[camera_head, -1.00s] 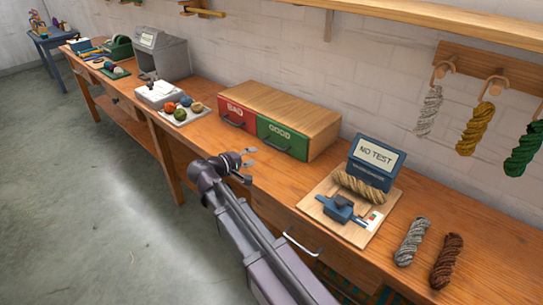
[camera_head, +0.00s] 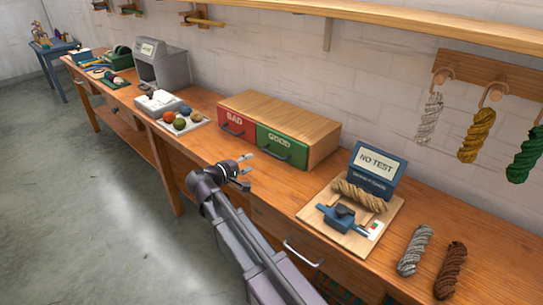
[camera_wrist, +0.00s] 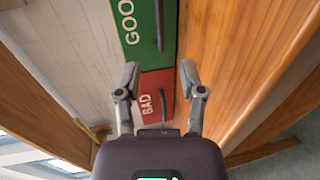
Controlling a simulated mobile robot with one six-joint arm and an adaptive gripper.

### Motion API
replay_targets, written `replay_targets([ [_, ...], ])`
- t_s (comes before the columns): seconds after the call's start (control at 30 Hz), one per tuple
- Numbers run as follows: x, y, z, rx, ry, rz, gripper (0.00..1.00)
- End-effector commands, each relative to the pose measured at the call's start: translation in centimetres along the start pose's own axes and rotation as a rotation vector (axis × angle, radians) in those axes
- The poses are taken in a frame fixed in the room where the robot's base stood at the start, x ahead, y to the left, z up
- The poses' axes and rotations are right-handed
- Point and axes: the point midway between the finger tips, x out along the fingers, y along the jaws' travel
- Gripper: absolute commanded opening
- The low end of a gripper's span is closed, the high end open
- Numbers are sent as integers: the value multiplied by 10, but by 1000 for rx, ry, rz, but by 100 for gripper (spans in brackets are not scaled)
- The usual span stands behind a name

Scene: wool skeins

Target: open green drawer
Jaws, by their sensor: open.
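The green drawer (camera_head: 291,146), marked GOOD, is the right front of a wooden box (camera_head: 296,118) on the bench. It looks shut, with a dark handle (camera_head: 275,154) across its front. The red drawer (camera_head: 235,121), marked BAD, is beside it on the left. My gripper (camera_head: 246,166) is open and empty, in front of the box near the bench's front edge, apart from the handle. In the wrist view the green drawer (camera_wrist: 138,28) is ahead, and the red drawer (camera_wrist: 154,92) shows between my gripper's fingers (camera_wrist: 160,82).
Right of the box stand a NO TEST display (camera_head: 374,168) and a board with a blue clamp (camera_head: 341,215) and a tan skein (camera_head: 359,194). Grey (camera_head: 414,250) and brown (camera_head: 450,270) skeins lie farther right. A tray of wool balls (camera_head: 183,121) is left. Bare bench lies before the box.

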Motion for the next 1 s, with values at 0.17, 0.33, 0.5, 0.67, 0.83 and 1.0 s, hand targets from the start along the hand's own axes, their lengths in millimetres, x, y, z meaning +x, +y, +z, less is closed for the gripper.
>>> replay_targets([
  [0.17,25,-2,-1,0,-2,0,51],
  [0.33,51,-2,-1,0,-1,0,51],
  [0.5,76,-2,-1,0,-1,0,51],
  [0.67,96,-2,-1,0,0,-1,51],
  [0.83,110,-1,-1,0,0,-1,51],
  [1.0,114,0,-1,0,2,-1,51],
])
